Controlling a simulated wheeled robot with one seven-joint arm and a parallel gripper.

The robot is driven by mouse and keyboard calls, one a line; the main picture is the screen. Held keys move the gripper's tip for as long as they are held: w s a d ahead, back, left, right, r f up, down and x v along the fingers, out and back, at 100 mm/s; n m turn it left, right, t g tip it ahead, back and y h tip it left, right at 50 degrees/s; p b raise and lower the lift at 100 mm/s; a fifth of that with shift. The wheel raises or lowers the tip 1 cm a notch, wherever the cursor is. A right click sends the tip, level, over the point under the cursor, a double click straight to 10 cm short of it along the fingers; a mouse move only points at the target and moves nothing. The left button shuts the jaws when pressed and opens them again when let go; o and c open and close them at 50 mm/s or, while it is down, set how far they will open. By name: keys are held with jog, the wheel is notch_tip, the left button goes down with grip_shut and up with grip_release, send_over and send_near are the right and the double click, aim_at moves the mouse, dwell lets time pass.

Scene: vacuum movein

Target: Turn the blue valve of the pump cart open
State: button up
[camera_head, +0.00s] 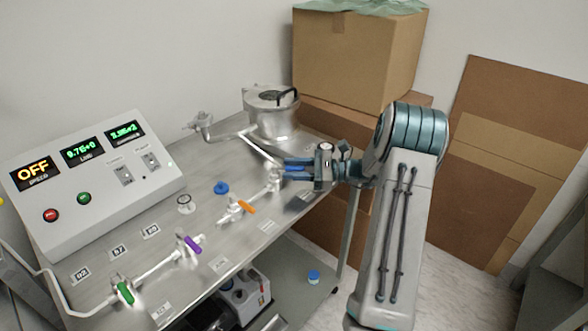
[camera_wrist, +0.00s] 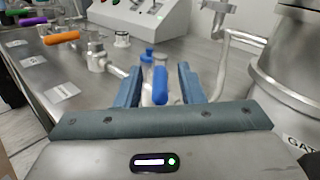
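The blue valve has a bright blue lever handle (camera_wrist: 160,86) on a small metal body on the pipe. In the wrist view the handle points toward me and lies between the two fingers of my gripper (camera_wrist: 160,70). A gap shows on each side of it, so the gripper looks open around the handle. In the head view my gripper (camera_head: 284,167) reaches in from the right at the right end of the pipe line. The blue handle (camera_head: 293,168) shows there as a thin strip between the fingers; the rest is hidden.
Orange (camera_head: 246,206), purple (camera_head: 192,244) and green (camera_head: 125,291) valve handles sit along the pipe to the left. A metal pot (camera_head: 271,118) stands behind the gripper. A control box (camera_head: 90,180) is at the back left, and a blue cap (camera_head: 221,187) stands on the cart top.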

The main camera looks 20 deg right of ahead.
jog(key=b+v, duration=0.1)
jog(key=v, duration=1.2)
jog(key=shift+s+d+b, duration=0.2)
jog(key=shift+d+b, duration=0.15)
